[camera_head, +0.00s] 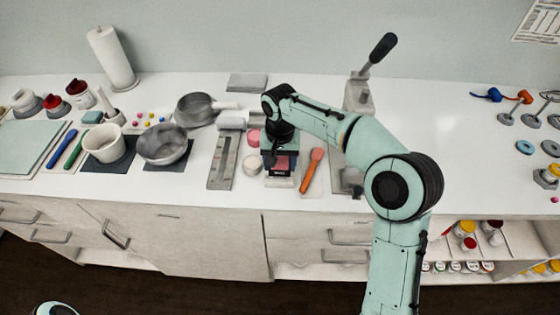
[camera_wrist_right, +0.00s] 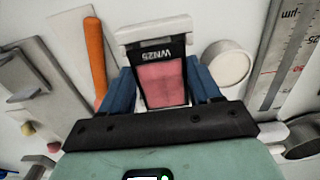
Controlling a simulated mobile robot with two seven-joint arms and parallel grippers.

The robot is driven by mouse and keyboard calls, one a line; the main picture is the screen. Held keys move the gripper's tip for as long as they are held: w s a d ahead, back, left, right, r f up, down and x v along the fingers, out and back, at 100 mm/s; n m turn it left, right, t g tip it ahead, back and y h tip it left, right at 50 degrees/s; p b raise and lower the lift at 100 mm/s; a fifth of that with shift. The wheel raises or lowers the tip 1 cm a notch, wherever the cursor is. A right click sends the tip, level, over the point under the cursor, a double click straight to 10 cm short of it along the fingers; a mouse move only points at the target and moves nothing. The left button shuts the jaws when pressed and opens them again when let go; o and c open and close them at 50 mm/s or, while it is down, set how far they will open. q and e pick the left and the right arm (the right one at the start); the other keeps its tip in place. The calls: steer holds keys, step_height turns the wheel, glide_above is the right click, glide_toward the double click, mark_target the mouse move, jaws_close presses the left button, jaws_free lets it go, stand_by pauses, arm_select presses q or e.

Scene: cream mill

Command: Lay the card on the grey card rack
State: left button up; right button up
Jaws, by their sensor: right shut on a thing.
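The card (camera_wrist_right: 163,82), pink with a black band lettered "WN25", sits between the two blue fingers of my right gripper (camera_wrist_right: 162,92) in the right wrist view. In the head view the card (camera_head: 281,165) shows under my right gripper (camera_head: 279,153), above the worktop near its front edge. A pale grey piece (camera_wrist_right: 154,29) shows just past the card's lettered end; it may be the grey card rack. It also shows in the head view (camera_head: 278,183). I cannot tell whether the card touches it. My left gripper is out of view.
An orange spatula (camera_head: 312,168) lies right of the card. A small white round cup (camera_head: 252,165) and a grey ruled plate (camera_head: 222,163) are on the left. Metal bowls (camera_head: 164,146) stand further left. A lever press (camera_head: 360,92) stands behind right.

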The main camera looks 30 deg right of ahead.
steer(key=shift+f, duration=0.15)
steer(key=o, duration=1.1)
